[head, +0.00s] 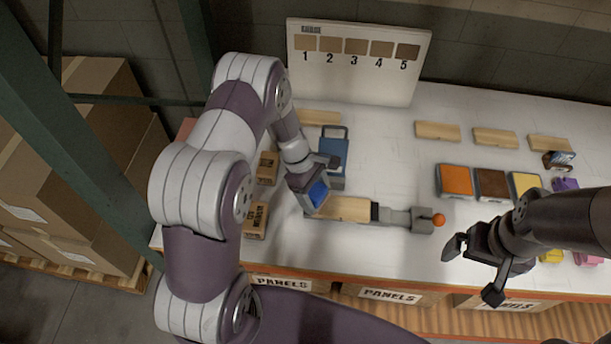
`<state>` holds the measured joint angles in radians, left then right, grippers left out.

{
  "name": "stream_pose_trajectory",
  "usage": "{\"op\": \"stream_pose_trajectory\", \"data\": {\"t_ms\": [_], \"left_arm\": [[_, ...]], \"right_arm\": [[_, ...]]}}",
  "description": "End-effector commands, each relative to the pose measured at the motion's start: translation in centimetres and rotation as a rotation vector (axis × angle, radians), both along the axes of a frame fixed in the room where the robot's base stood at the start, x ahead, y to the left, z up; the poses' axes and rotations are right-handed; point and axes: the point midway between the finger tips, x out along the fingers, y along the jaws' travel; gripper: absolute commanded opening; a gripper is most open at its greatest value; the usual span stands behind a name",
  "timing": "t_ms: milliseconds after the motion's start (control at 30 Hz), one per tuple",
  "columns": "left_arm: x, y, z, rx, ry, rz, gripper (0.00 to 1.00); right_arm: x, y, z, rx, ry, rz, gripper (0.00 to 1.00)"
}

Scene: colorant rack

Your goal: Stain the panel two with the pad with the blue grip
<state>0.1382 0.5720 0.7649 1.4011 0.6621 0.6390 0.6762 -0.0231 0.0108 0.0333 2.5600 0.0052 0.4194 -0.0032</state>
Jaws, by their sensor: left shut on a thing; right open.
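My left gripper (311,172) is shut on the pad with the blue grip (317,194). It holds the pad tilted over the left end of a light wooden panel (348,209); I cannot tell whether they touch. The panel lies in a grey clamp (395,217) with an orange knob. A white board (356,82) at the back shows brown swatches numbered 1 to 5. My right gripper (474,270) is open and empty above the table's front right.
A blue container (334,152) stands just behind the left gripper. Several wooden panels lie along the back, such as one (437,131) at right. Small cardboard boxes (255,220) stand left of the clamp.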

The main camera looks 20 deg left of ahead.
Motion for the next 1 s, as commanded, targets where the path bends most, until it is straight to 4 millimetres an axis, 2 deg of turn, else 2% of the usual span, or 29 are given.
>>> {"op": "stream_pose_trajectory", "data": {"t_ms": [67,133,167,733,1000], "left_arm": [[0.0,0.2,0.0,0.0,0.001,-0.001,0.49],[0.0,0.2,1.1,0.0,0.0,-0.002,0.49],[0.1,0.2,0.3,-0.001,0.001,-0.003,0.49],[0.1,0.8,5.7,0.0,-0.001,-0.007,0.49],[0.1,0.9,6.6,0.0,-0.001,-0.009,0.49]], "right_arm": [[0.0,0.0,0.0,0.0,0.0,0.0,1.0],[0.0,0.0,1.0,0.0,0.0,0.0,1.0],[0.0,0.0,1.3,0.0,0.0,0.0,1.0],[0.0,0.0,5.5,0.0,0.0,0.0,1.0],[0.0,0.0,6.1,0.0,0.0,0.0,1.0]]}}
